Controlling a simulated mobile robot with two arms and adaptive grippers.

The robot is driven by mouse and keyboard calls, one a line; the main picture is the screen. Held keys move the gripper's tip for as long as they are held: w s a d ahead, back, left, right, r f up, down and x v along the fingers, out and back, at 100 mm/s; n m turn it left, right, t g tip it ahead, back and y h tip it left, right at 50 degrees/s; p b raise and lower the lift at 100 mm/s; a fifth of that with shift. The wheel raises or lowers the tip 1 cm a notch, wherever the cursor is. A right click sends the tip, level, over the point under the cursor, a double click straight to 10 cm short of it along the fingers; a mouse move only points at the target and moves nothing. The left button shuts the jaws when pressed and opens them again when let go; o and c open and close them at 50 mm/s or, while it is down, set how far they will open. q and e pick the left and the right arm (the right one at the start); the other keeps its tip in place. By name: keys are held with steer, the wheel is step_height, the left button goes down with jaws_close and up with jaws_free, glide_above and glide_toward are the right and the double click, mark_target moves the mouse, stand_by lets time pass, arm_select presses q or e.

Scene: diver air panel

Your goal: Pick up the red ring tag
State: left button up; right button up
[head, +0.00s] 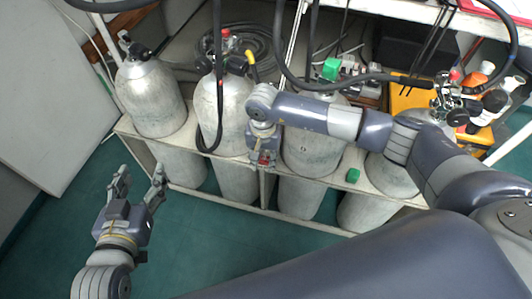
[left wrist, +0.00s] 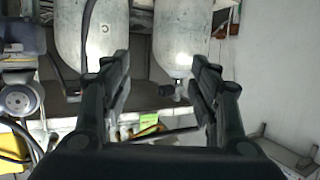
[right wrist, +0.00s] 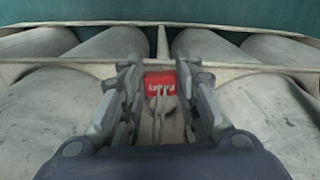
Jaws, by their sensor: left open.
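The red ring tag (right wrist: 161,85) lies between the two fingers of my right gripper (right wrist: 162,78) in the right wrist view, with white marks on its face and a ring below it. The fingers are very near its sides; I cannot tell whether they touch it. In the head view my right gripper (head: 263,158) points down at the rack's front rail between two cylinders, and a bit of red shows there. My left gripper (head: 142,182) is open and empty over the green floor at the left; its fingers also show apart in the left wrist view (left wrist: 160,80).
Several grey cylinders (head: 150,98) stand in a pale rack (head: 290,213), with valves and black hoses above them. The green floor (head: 190,245) in front is clear.

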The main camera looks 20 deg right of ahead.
mark_target(265, 156)
steer(key=shift+r, duration=0.15)
steer(key=shift+r, duration=0.25)
step_height(265, 156, up, 3)
steer(key=shift+f+p, duration=0.2)
steer(key=shift+p, duration=0.35)
arm_select(q)
steer(key=s+a+f+g+y+p, duration=0.2)
steer(key=s+a+f+g, duration=0.3)
steer(key=s+f+g, duration=0.4)
steer(key=s+f, duration=0.1)
steer(key=s, duration=0.3)
steer(key=shift+s+f+n, duration=0.25)
steer(key=shift+f+n, duration=0.05)
steer(key=shift+f, duration=0.05)
arm_select(e)
steer(key=s, duration=0.5)
steer(key=s+r, duration=0.1)
steer(key=s, duration=1)
steer(key=shift+a+r, duration=0.3)
steer(key=shift+a, duration=0.1)
